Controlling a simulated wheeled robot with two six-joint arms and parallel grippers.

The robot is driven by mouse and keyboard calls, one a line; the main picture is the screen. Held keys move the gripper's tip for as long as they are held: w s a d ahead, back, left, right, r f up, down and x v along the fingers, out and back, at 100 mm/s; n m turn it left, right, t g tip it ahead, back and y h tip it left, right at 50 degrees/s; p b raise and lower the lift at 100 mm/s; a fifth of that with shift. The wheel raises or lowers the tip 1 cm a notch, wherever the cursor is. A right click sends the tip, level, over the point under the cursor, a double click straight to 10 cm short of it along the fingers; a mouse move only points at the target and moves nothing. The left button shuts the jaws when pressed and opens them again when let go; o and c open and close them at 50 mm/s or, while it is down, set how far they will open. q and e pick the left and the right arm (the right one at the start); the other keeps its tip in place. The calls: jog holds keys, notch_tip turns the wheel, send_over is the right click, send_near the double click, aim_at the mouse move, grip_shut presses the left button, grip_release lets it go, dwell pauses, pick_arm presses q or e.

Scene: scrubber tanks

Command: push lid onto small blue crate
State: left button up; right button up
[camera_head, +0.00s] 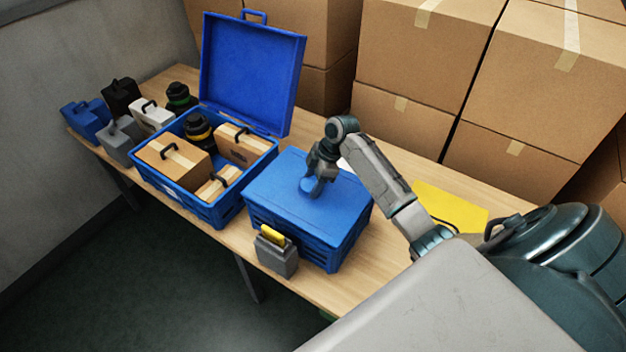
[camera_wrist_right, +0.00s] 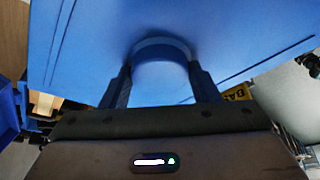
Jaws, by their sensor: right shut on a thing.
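The small blue crate (camera_head: 318,247) stands on the table, right of a larger open blue crate. Its flat blue lid (camera_head: 288,203) lies on top and covers it; I cannot tell whether it is fully seated. My right gripper (camera_head: 311,190) is above the lid, shut on the lid's handle. In the right wrist view my right gripper (camera_wrist_right: 160,88) has a finger on each side of the rounded blue handle (camera_wrist_right: 162,52), with the lid (camera_wrist_right: 230,35) filling the view behind. My left gripper is not in view.
The larger blue crate (camera_head: 222,212) holds cardboard-coloured cases and a black-yellow item, its lid (camera_head: 250,75) raised. A grey container with yellow top (camera_head: 276,256) stands before the small crate. Several small containers stand at the left. Cardboard boxes (camera_head: 420,50) are stacked behind the table.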

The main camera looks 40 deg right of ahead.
jog(key=shift+f, duration=0.55)
dwell(0.4)
jog(key=o, duration=1.6)
jog(key=shift+r, duration=0.15)
notch_tip(320, 180, up, 7)
jog(key=p, duration=0.6)
dwell(0.5)
